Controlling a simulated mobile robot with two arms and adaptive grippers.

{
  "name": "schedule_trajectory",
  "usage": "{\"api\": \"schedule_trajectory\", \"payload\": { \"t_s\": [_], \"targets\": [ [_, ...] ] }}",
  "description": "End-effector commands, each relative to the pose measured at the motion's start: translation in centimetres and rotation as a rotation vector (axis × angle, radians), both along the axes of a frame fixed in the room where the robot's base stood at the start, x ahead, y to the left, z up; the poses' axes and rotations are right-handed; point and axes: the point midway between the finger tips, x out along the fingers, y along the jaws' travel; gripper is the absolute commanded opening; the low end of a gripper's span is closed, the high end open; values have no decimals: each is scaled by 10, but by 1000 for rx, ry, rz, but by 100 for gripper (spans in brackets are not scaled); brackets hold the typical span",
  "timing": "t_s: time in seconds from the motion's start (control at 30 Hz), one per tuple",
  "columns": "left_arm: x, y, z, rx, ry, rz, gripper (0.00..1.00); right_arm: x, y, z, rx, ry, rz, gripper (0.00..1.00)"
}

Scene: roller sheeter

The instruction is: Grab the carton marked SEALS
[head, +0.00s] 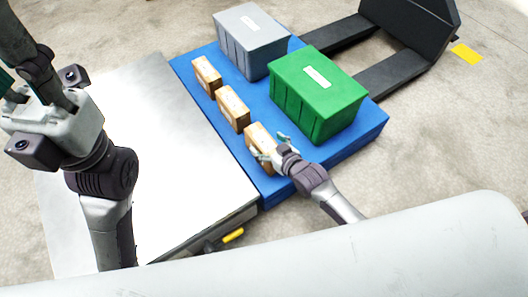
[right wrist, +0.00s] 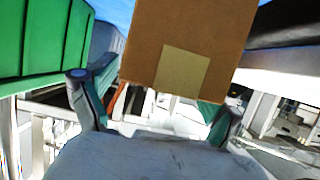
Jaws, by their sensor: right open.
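Three small brown cartons stand in a row on the blue pallet: a far one (head: 207,76), a middle one (head: 233,108) and a near one (head: 259,138). Their markings are too small to read, so I cannot tell which says SEALS. My right gripper (head: 270,147) is open at the near carton, its fingers at either side. In the right wrist view this carton (right wrist: 190,25), with a plain tan label, stands between and beyond the open fingers (right wrist: 155,100). My left gripper (head: 50,125) is at the left edge, away from the cartons; its fingers are mostly hidden.
A green bin (head: 318,100) stands close to the right of the near carton, and a grey bin (head: 250,45) behind it. Both are on the blue pallet (head: 375,118). A bare metal table (head: 150,150) lies left of the cartons. Dark forks (head: 385,80) stick out beyond the pallet.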

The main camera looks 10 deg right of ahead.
Motion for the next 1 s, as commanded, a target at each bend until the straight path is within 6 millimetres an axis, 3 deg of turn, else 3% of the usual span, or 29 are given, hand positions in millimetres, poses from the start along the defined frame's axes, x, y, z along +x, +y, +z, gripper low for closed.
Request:
{"api": "schedule_trajectory", "payload": {
  "t_s": [0.13, 0.43, 0.9, 0.97, 1.0],
  "targets": [
    [-4, -1, 3, 2, -38, 2, 40, 15, 6, -9, 2, -1, 0, 90],
    [-4, -1, 7, 3, -44, 3, 40, 18, 8, -8, 1, 0, 0, 90],
    [-4, -1, 7, 3, -45, 2, 40, 18, 8, -8, 0, 0, 0, 13],
    [-4, -1, 7, 3, -45, 2, 40, 18, 8, -8, 1, 0, 0, 3],
    [-4, -1, 7, 3, -45, 2, 40, 19, 8, -6, 2, -5, 0, 3]
  ]
}}
